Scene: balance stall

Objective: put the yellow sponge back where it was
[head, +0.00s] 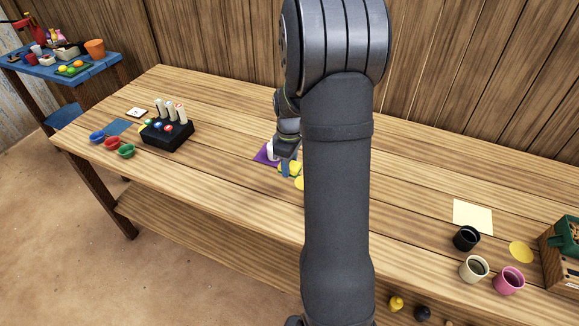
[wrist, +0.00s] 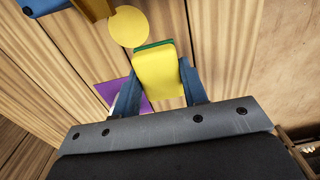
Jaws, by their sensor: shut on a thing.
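The yellow sponge (wrist: 157,77), with a green layer along its far edge, sits between the two blue fingers of my gripper (wrist: 158,88) in the wrist view. My gripper is shut on it. In the head view the sponge (head: 291,166) shows as a small yellow patch at my gripper (head: 287,168), over the middle of the table; my arm hides part of this area. A purple mat (wrist: 115,92) lies beside and below the left finger. A yellow round disc (wrist: 128,27) lies just beyond the sponge. I cannot tell whether the sponge touches the table.
A black rack (head: 167,136) with white-handled items stands at left, near red, green and blue bowl-like things (head: 112,142). At right are black (head: 466,238), cream (head: 474,268) and pink (head: 509,280) cups, a pale sheet (head: 472,217) and another yellow disc (head: 521,252).

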